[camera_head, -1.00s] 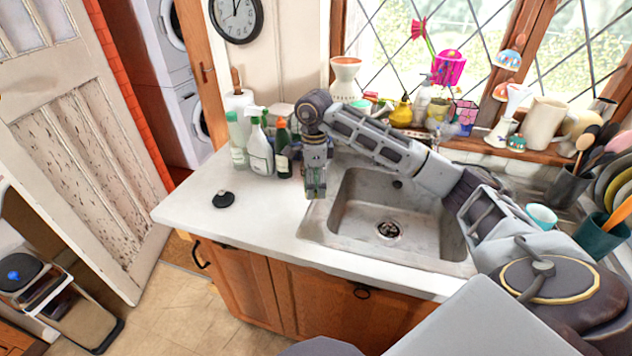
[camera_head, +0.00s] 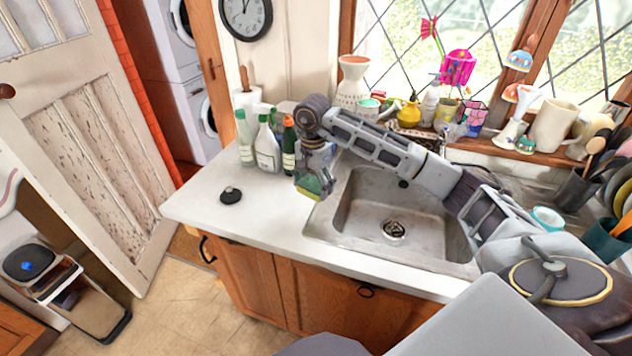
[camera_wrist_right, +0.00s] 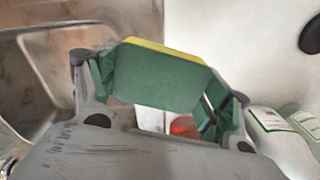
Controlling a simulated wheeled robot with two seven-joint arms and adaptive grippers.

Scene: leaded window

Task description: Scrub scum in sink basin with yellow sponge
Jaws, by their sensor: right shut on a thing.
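My right gripper (camera_head: 313,182) is shut on a sponge (camera_head: 311,184) with a green face and a yellow layer. It holds the sponge above the counter, at the left edge of the sink. In the right wrist view the sponge (camera_wrist_right: 158,76) sits between the two fingers of the gripper (camera_wrist_right: 160,85), green face toward the camera and yellow along the top edge. The grey sink basin (camera_head: 360,222) is to the right of the gripper, with a drain (camera_head: 393,230) in its floor. Brownish stains show on the basin. My left gripper is not in view.
Several bottles, among them a white spray bottle (camera_head: 267,150) and a dark orange-capped bottle (camera_head: 289,148), stand just left of the gripper. A black disc (camera_head: 230,195) lies on the white counter (camera_head: 262,222). A cluttered windowsill (camera_head: 505,150) runs behind the sink.

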